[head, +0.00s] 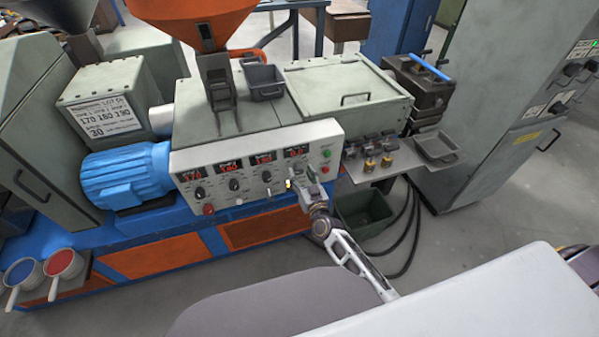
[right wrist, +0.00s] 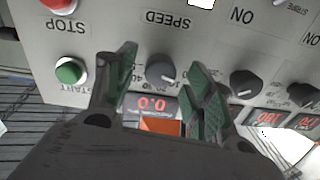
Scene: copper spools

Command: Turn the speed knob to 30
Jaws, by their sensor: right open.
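The speed knob (right wrist: 160,70) is a small dark round knob under the SPEED label, which appears upside down in the right wrist view. Its pale mark points to the lower right there. The speed display (right wrist: 152,103) beside it reads 0.0 in red. My right gripper (right wrist: 162,60) is open, with one green-padded finger on each side of the knob; I cannot tell whether either touches it. In the head view my right gripper (head: 301,181) is at the right part of the control panel (head: 250,201) and hides the knob. My left gripper is not in view.
A green START button (right wrist: 69,71) and a red STOP button (right wrist: 60,5) sit close to the fingers. Other dark knobs (right wrist: 245,84) lie on the other side. A sign (head: 99,113) on the machine shows settings, with 30 at its bottom. A green bin (head: 364,214) stands below.

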